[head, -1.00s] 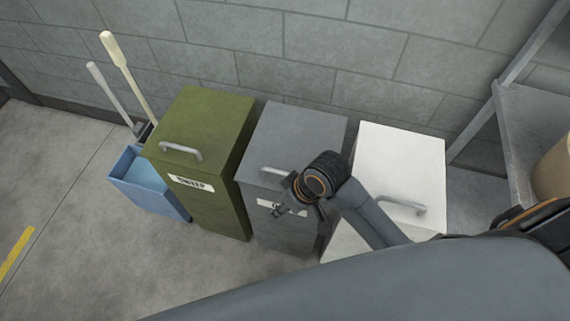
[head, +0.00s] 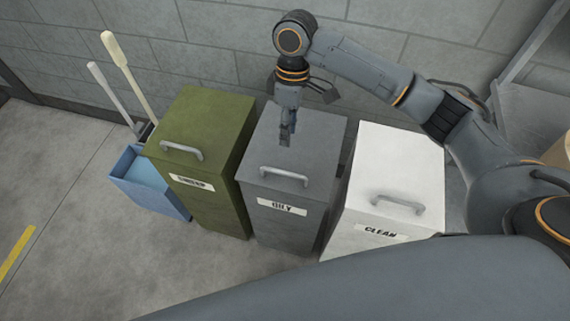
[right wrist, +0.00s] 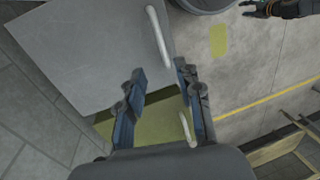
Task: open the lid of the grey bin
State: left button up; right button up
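The grey bin (head: 284,230), labelled OILY, stands between the green and white bins. Its lid (head: 318,145) lies flat and shut, with a bar handle (head: 284,175) near the front edge. My right gripper (head: 286,137) points down over the back part of this lid, behind the handle and apart from it. In the right wrist view, my right gripper (right wrist: 158,75) has its fingers spread with nothing between them. The grey lid (right wrist: 85,50) and its handle (right wrist: 158,38) lie beyond the fingertips there. A small dark gripper, likely my left (right wrist: 275,8), shows at the top right.
The green bin (head: 200,125) stands close on the left, the white bin (head: 395,165), labelled CLEAN, on the right. A block wall (head: 300,50) is behind. A blue bucket (head: 150,185) with long handles stands far left. Floor in front is open.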

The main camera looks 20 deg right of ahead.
send_over(285, 166)
jog(key=s+a, duration=0.1)
jog(key=s, duration=0.3)
notch_tip(285, 166, down, 12)
jog(key=shift+w+a+f+p, duration=0.1)
jog(key=shift+w+f+p, duration=0.1)
jog(key=shift+p, duration=0.2)
grip_shut()
